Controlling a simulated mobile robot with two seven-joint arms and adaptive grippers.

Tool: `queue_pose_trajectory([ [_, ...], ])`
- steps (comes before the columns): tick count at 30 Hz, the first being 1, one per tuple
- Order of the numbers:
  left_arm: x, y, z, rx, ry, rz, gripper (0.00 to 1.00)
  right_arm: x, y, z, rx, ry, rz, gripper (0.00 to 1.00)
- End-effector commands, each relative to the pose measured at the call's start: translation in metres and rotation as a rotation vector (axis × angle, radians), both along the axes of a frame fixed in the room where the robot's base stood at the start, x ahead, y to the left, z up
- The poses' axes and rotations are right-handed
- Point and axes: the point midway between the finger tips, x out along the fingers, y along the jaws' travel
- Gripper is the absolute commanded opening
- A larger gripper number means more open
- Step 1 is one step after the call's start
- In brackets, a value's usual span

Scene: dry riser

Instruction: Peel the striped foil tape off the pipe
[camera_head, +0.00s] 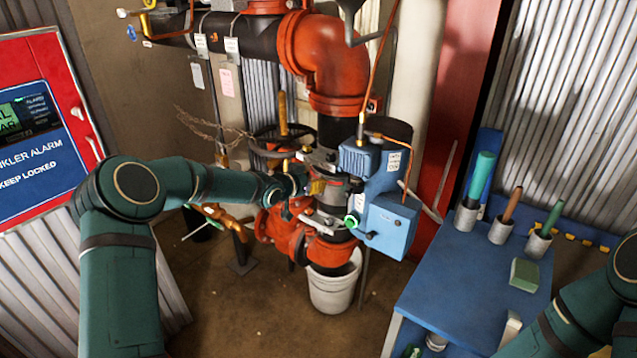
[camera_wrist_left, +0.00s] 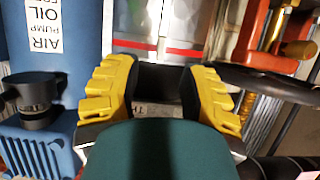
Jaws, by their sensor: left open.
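Silvery foil tape with a red stripe (camera_wrist_left: 183,50) shows across the pipe, beyond the fingertips in the left wrist view. In the head view the dark vertical pipe (camera_head: 331,205) is partly covered by my left arm and the blue pump unit, and I cannot clearly make out the tape's edge there. My left gripper (camera_head: 313,187) is at the pipe, left of the blue unit. Its yellow fingers (camera_wrist_left: 162,92) are apart, with the dark pipe surface seen between them. I cannot tell whether they touch it. My right gripper is out of view.
The blue pump unit (camera_head: 388,222) stands close right of my left gripper. Red pipework (camera_head: 325,55) rises above, and a valve handwheel (camera_head: 268,140) is behind. A white bucket (camera_head: 335,292) stands below. A blue bench (camera_head: 470,262) with tool cups is at the right.

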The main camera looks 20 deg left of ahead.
Motion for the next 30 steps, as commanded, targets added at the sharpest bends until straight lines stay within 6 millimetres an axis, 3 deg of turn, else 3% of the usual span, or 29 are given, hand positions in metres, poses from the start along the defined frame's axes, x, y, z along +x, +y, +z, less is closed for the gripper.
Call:
queue_pose_trajectory([
  [9, 0.031, -0.012, -0.014, -0.001, 0.0, 0.0, 0.41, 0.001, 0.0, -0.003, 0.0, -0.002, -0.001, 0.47],
  [20, 0.034, -0.013, -0.015, 0.0, 0.001, 0.0, 0.41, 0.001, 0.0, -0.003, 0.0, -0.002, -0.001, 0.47],
  [21, 0.034, -0.013, -0.015, 0.0, 0.001, 0.0, 0.37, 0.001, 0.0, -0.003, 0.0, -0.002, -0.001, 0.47],
  [24, 0.034, -0.013, -0.015, 0.0, 0.001, 0.0, 0.02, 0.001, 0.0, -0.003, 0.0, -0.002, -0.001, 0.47],
  [30, 0.034, -0.013, -0.015, 0.0, 0.001, 0.0, 0.0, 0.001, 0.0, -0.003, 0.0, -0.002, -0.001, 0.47],
])
